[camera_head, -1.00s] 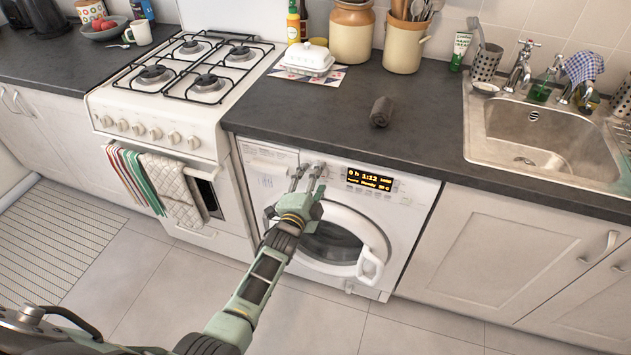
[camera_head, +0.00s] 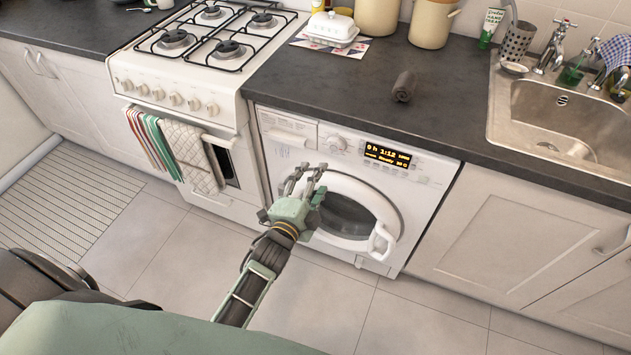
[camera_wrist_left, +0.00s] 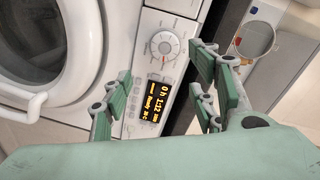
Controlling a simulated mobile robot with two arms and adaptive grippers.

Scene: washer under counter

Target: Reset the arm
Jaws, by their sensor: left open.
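My left gripper (camera_head: 304,182) is open and empty in front of the white washing machine (camera_head: 412,215), near the upper left of its round door (camera_head: 343,212). The door looks closed, and its white handle (camera_head: 381,241) is on the right side. The display (camera_head: 387,155) is lit with orange text. In the left wrist view, the gripper's green finger pads (camera_wrist_left: 160,100) stand apart. The display (camera_wrist_left: 153,103) and the dial (camera_wrist_left: 165,44) show between them. My right gripper is not in view.
A sink (camera_head: 560,115) and cabinets (camera_head: 510,235) are to the right. The tiled floor ahead is clear.

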